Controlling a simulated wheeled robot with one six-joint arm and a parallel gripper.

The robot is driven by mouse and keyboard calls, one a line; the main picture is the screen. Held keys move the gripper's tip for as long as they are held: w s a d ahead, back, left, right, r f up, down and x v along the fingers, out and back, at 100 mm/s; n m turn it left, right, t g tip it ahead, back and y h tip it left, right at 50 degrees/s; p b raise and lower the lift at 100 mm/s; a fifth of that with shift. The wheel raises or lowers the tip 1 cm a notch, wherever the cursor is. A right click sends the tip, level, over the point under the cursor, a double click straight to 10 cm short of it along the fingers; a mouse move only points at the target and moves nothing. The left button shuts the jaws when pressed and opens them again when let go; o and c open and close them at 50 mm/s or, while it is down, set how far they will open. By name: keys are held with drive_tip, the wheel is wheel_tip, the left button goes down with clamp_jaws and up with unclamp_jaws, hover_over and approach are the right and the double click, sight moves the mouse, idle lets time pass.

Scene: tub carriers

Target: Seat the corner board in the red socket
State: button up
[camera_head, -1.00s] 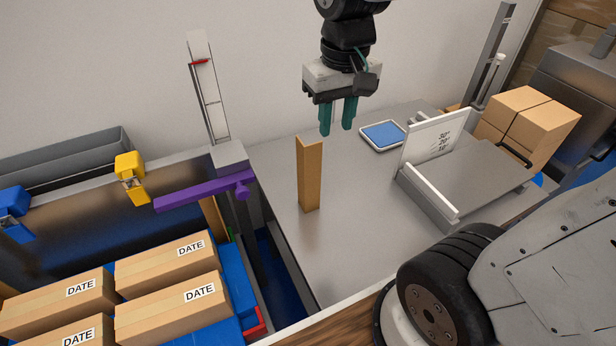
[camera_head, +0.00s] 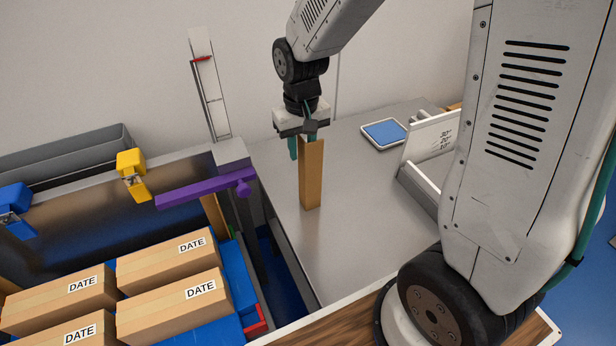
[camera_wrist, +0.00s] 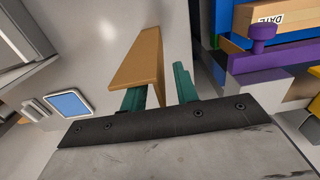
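The corner board (camera_head: 312,178) is a tan, L-shaped strip standing upright on the grey table. My gripper (camera_head: 303,148) is at its top end, with teal fingers pointing down. In the wrist view, the board (camera_wrist: 138,58) reaches up to the fingers, and one edge of it lies between them. My gripper (camera_wrist: 160,92) looks open there, with a gap still showing beside the board. The red socket (camera_head: 257,326) shows as a small red piece at the near right corner of the blue carrier (camera_head: 238,285), partly cut off by the wooden edge.
Several cartons marked DATE (camera_head: 172,295) sit on the carrier. A purple bar (camera_head: 205,190) spans above its far right corner, near another tan upright strip (camera_head: 213,217). A blue-topped scale (camera_head: 384,133) and a white angled plate (camera_head: 430,140) stand to the right. Bare table (camera_head: 350,240) lies in front of the board.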

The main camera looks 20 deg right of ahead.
drive_tip(key=shift+f, duration=0.55)
clamp_jaws()
drive_tip(key=shift+r, duration=0.1)
